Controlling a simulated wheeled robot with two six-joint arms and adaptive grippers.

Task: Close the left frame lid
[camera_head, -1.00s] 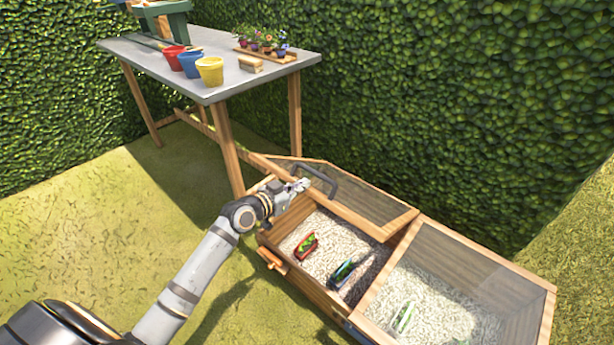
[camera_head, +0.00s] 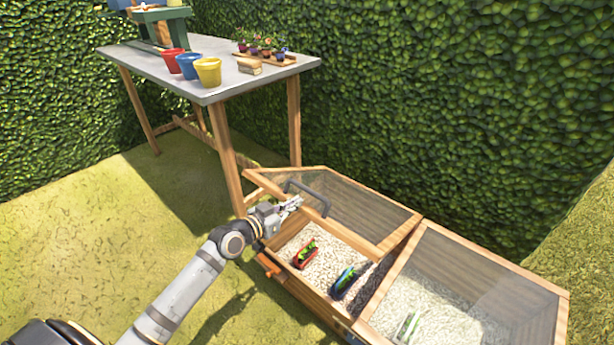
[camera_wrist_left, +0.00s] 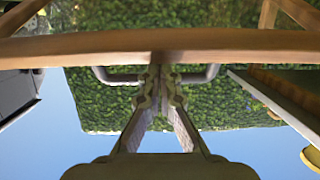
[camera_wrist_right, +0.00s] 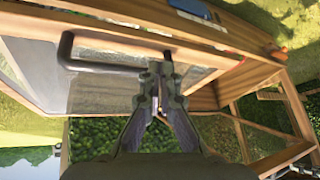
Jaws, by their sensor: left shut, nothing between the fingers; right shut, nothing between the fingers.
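The left frame lid (camera_head: 345,205) is wood-edged with a see-through pane and a dark bar handle (camera_head: 308,192). It stands partly open, tilted over the left bed (camera_head: 320,265). My left gripper (camera_head: 293,203) is shut and empty at the lid's front rail, close to the handle; contact is unclear. In the left wrist view, the fingertips (camera_wrist_left: 160,75) are near the rail (camera_wrist_left: 230,43), with the handle (camera_wrist_left: 112,77) around them. My right gripper is outside the head view. The right wrist view shows it shut (camera_wrist_right: 160,72) beside a lid's dark handle (camera_wrist_right: 110,67).
The right frame lid (camera_head: 425,262) lies over the right bed. Small red (camera_head: 305,256) and blue (camera_head: 345,283) planters sit on the left bed's pale gravel. A table (camera_head: 225,85) with pots stands behind left, and a hedge (camera_head: 450,110) closes the back. Grass is clear at left.

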